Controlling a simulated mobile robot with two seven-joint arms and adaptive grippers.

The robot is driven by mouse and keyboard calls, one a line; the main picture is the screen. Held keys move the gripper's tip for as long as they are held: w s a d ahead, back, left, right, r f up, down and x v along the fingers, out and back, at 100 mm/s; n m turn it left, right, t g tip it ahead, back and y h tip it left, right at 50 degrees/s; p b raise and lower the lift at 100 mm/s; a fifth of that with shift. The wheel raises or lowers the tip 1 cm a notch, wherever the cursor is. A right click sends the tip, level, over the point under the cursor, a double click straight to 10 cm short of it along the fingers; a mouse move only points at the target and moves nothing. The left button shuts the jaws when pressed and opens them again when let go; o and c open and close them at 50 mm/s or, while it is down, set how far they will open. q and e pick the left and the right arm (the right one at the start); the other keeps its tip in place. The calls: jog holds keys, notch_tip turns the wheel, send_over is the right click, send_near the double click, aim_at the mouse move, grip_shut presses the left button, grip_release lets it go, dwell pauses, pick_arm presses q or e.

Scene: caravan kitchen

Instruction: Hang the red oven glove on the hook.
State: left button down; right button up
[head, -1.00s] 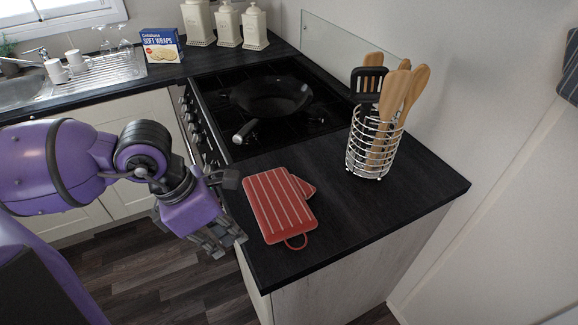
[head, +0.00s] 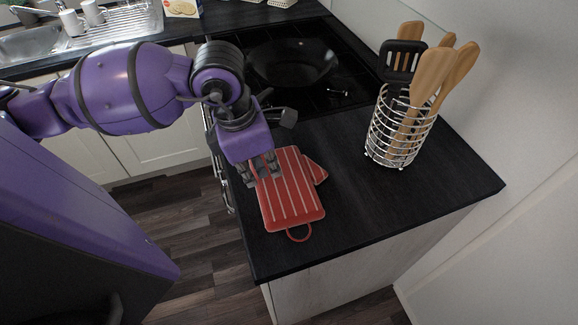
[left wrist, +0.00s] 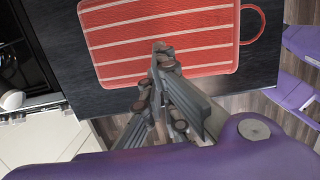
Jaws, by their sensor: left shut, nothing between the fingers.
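The red oven glove (head: 293,199) with pale stripes lies flat on the dark worktop, its red hanging loop (head: 299,233) towards the front edge. In the left wrist view the glove (left wrist: 196,22) fills the top, with its loop (left wrist: 253,24) at the right. My left gripper (head: 264,172) is at the glove's left edge in the head view, seemingly just above it. In the left wrist view the fingertips (left wrist: 162,52) are together, empty, and overlap the glove's edge. Whether they touch it is unclear. The hook is not in view. My right gripper is not in view.
A wire utensil holder (head: 398,133) with wooden spoons and a black turner stands right of the glove. A dark pan (head: 290,62) sits on the hob behind. The worktop (head: 390,195) right of the glove is clear. A wall rises at the right.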

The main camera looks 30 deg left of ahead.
aim_at(290, 177)
pick_arm(q)
jog(key=w+d, duration=0.4)
jog(key=shift+w+r+p, duration=0.1)
jog(key=shift+w+p, duration=0.1)
jog(key=shift+p, duration=0.1)
jog(key=shift+f, duration=0.95)
jog(key=shift+s, duration=0.15)
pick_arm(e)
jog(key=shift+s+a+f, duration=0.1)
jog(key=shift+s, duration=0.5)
pick_arm(q)
jog(key=shift+f, duration=0.1)
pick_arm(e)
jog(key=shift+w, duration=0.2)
